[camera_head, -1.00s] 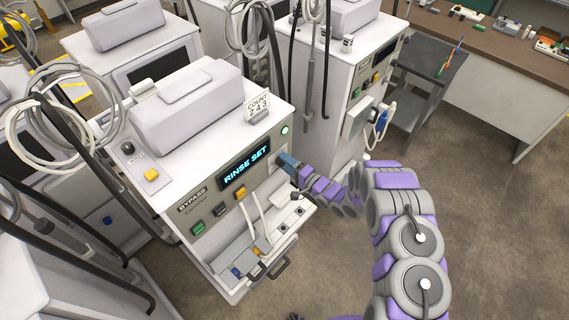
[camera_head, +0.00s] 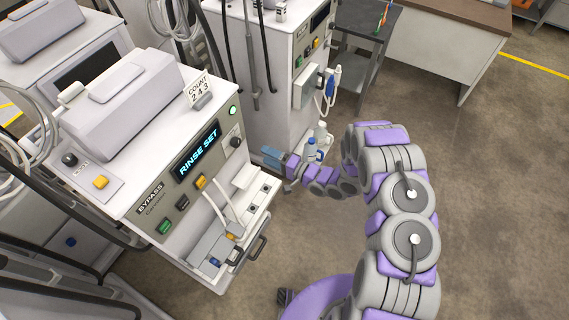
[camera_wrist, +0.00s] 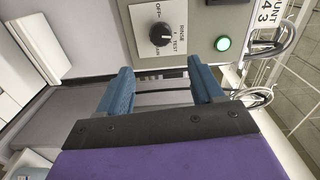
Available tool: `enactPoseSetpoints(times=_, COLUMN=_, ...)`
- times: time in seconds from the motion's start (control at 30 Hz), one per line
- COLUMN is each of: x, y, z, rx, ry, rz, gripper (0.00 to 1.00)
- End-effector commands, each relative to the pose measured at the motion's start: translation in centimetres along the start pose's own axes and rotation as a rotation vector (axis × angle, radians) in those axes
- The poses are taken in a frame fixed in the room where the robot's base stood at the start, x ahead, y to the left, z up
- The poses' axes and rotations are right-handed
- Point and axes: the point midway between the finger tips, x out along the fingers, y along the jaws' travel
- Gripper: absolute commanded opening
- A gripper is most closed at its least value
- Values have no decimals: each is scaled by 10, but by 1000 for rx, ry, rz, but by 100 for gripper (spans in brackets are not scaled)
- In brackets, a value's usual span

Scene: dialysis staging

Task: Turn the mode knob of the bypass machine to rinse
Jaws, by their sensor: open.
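The bypass machine (camera_head: 150,212) is a white cabinet at left in the head view, with its display (camera_head: 197,151) lit "RINSE SET". Its round dark mode knob (camera_head: 236,143) sits right of the display. In the wrist view the knob (camera_wrist: 161,34) is on a grey plate with OFF, RINSE and TEST lettering. A pale mark on it faces roughly the right-hand lettering; its exact angle is hard to tell. My gripper (camera_head: 272,155) is to the right of the panel, apart from the knob. In the wrist view its blue fingers (camera_wrist: 161,88) are spread with nothing between them.
A green lamp (camera_wrist: 223,44) is lit beside the knob. A drawer-like shelf with tubes and a handle (camera_head: 257,249) juts out below the panel. Another white machine (camera_head: 255,50) stands behind. Open floor (camera_head: 490,190) lies to the right.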

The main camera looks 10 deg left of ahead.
Motion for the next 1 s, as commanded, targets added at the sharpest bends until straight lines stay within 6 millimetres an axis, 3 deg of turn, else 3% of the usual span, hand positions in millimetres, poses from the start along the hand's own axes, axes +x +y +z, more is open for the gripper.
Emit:
enactPoseSetpoints(times=0.2, x=-38, y=1, z=-1, rx=0, ry=4, rz=1, gripper=67)
enactPoseSetpoints(times=0.4, x=-55, y=0, z=-2, rx=-2, ry=2, rz=-1, gripper=67)
enactPoseSetpoints(times=1.0, x=-58, y=0, z=-1, rx=-1, ry=1, rz=0, gripper=67)
